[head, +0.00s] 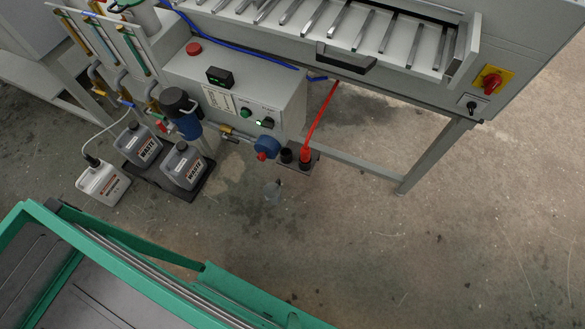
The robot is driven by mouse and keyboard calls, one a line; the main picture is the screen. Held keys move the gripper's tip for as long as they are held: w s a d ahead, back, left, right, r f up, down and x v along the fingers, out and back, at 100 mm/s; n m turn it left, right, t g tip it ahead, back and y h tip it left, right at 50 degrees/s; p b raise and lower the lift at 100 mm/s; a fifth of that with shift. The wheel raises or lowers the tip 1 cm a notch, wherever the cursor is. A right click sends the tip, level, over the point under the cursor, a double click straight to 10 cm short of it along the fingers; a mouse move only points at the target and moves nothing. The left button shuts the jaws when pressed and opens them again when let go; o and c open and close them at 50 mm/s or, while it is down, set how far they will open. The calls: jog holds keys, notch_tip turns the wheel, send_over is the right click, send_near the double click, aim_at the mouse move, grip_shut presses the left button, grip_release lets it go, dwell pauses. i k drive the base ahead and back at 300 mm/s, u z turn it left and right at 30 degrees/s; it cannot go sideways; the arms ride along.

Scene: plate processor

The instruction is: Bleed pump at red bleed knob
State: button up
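A small blue round pump-like body (268,145) sits low at the front right of the grey control box. A small red knob (261,156) is on its lower front; it looks like the bleed knob, but it is too small to read any marking. Another small red part (160,127) is beside the black-capped blue filter (188,122), further left. My gripper is not in view, and nothing is seen touching the knob.
A grey control box (235,95) has a red button (193,48) on top. A red hose (321,115) runs down right of the pump. A green frame (215,280) fills the lower left. Floor at right is clear.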

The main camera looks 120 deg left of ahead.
aim_at(261, 156)
jog(key=i, duration=0.7)
jog(key=u, duration=2.65)
jog(key=i, duration=0.25)
jog(key=u, duration=0.6)
